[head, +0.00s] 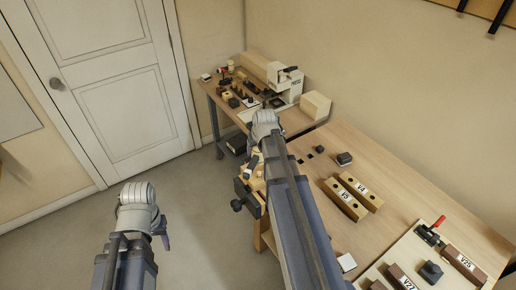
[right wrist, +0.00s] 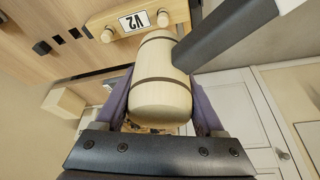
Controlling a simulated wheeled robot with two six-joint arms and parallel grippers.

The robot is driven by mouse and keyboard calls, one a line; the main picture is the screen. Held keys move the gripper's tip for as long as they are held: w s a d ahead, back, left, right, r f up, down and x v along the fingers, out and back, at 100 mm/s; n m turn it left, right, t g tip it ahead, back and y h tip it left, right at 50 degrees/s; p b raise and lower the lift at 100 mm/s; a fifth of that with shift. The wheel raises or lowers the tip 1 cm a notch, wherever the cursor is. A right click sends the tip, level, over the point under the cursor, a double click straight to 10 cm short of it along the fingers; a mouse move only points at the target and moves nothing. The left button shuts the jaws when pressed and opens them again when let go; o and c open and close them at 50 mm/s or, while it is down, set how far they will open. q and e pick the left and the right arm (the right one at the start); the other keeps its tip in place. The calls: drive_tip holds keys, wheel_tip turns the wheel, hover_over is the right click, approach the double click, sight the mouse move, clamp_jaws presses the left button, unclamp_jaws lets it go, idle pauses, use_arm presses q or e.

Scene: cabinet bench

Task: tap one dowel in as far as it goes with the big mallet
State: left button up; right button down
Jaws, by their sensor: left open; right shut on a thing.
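The big mallet (right wrist: 158,88) has a pale barrel-shaped wooden head with dark bands. In the right wrist view its head sits between the two fingers of my right gripper (right wrist: 160,108), which is shut on it. A dark bar runs from the head to the upper right. Just beyond the mallet is a pale block marked V2 (right wrist: 138,22) with two round dowel ends, one each side of the label. How deep each dowel sits is unclear. In the head view my right arm hides most of this area. My left gripper (head: 163,237) is open and empty over the floor.
On the bench are blocks V5 (head: 344,198) and V4 (head: 361,189), a small dark block (head: 344,158), and a board with a red-handled clamp (head: 431,231). A dark vise (head: 248,200) is on the bench's left edge. A side table (head: 300,118) behind holds a press and small parts.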

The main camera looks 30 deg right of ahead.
drive_tip(key=shift+f+b, duration=2.1)
drive_tip(key=shift+f, duration=0.15)
drive_tip(key=shift+f+b, duration=1.4)
drive_tip(key=shift+r+p, duration=1.05)
drive_tip(key=shift+f, duration=0.1)
drive_tip(key=shift+f+b, duration=1.25)
drive_tip(key=shift+b, duration=0.1)
drive_tip(key=shift+r+p, duration=1)
